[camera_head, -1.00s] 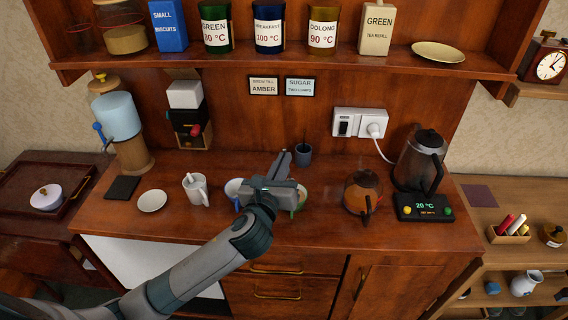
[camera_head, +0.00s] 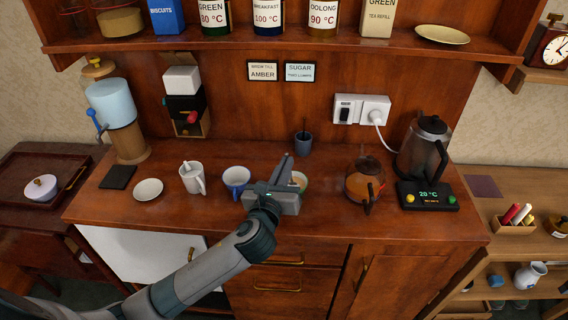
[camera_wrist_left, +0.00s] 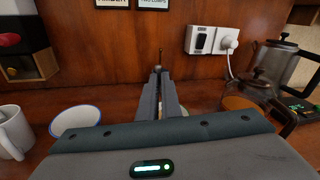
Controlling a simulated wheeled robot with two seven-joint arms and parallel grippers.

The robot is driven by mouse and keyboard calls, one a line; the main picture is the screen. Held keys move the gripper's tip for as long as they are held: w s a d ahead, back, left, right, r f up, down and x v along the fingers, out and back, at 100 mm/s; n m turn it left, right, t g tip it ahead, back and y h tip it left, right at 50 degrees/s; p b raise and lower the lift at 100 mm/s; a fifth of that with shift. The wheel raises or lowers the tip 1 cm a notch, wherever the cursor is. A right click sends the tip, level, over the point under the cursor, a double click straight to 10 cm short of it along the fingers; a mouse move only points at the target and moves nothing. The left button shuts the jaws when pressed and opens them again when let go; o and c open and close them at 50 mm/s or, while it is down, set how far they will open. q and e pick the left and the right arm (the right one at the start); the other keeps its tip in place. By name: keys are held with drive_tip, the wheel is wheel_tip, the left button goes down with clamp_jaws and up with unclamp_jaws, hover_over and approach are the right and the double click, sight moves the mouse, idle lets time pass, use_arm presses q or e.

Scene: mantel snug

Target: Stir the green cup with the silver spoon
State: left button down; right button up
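The green cup (camera_head: 302,179) stands on the wooden counter, partly hidden behind my left gripper. My left gripper (camera_head: 288,160) is over the counter beside this cup, at its left in the head view. Its fingers (camera_wrist_left: 160,78) lie close together in the wrist view, with nothing clearly held between them. A dark grey-blue pot (camera_head: 303,145) stands behind, against the back panel, with a thin upright handle (camera_head: 304,124) sticking out. This may be the silver spoon; its bowl is hidden. The handle also shows beyond the fingertips in the wrist view (camera_wrist_left: 160,55). My right gripper is not in view.
A blue-rimmed cup (camera_head: 236,180) and a white mug (camera_head: 193,178) stand left of the gripper. A glass teapot (camera_head: 364,181) and a kettle (camera_head: 423,147) stand at right. A shelf (camera_head: 270,41) overhangs the back. The front counter strip is clear.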

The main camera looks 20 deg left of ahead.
use_arm(q)
drive_tip(key=shift+f, duration=0.3)
drive_tip(key=shift+s+d, duration=0.1)
drive_tip(key=shift+s, duration=0.05)
idle(0.3)
